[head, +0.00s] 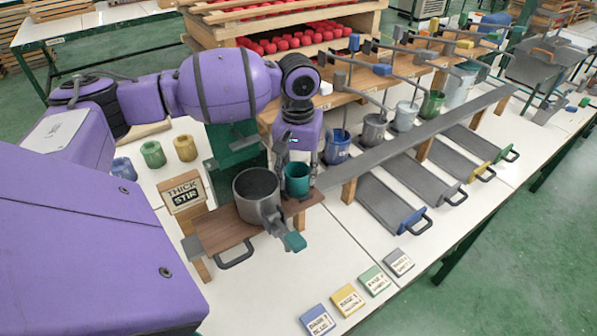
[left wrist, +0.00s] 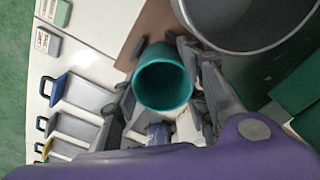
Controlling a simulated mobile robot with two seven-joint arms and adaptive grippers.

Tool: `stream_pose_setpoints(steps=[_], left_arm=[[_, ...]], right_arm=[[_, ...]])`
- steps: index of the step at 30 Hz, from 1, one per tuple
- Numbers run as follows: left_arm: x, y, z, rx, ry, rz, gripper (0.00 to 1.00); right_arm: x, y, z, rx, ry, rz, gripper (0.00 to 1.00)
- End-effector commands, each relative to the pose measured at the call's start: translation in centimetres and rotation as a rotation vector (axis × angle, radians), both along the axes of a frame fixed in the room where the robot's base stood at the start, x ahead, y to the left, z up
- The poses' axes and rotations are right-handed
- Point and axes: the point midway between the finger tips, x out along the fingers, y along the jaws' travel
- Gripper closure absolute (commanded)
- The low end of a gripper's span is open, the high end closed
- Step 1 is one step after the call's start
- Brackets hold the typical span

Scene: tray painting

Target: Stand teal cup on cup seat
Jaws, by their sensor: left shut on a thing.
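The teal cup (head: 297,181) is upright at the right end of a brown wooden board (head: 222,236), right beside a large grey pot (head: 243,184). My left gripper (head: 301,160) points down over it and is shut on it. In the left wrist view the cup (left wrist: 163,84) shows its open, empty-looking mouth between the two fingers. I cannot tell whether its base touches the board. The cup seat cannot be made out. My right gripper is not in view.
A "THICK STIR" sign (head: 183,192) stands behind the board's left side. A blue cup (head: 336,145) and other cups stand along a grey rail (head: 420,123) to the right. Grey trays (head: 390,206) slope in front. Small labelled blocks (head: 348,299) lie on the white table.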

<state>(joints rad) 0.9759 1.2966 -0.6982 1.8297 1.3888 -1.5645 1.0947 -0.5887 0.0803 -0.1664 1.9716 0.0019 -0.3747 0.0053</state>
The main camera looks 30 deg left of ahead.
Motion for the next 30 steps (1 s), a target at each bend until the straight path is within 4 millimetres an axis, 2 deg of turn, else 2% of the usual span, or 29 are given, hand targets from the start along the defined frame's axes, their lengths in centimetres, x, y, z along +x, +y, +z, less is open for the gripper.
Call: stream_pose_setpoints(steps=[6,7,9,20,23,30], left_arm=[[0.0,0.0,-0.1,-0.001,0.000,0.000,0.91],[0.0,0.0,-0.2,-0.001,0.000,0.000,0.59],[0.0,0.0,-0.2,0.000,0.000,0.000,0.53],[0.0,0.0,0.2,0.000,-0.001,0.000,0.53],[0.1,-0.1,1.5,-0.001,-0.004,0.000,0.53],[0.1,0.0,6.8,0.000,-0.005,0.000,0.53]], right_arm=[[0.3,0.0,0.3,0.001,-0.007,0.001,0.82],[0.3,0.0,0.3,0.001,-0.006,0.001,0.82],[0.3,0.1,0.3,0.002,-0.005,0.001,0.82],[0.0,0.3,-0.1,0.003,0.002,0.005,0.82],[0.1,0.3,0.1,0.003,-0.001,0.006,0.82],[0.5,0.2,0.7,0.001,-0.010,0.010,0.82]])
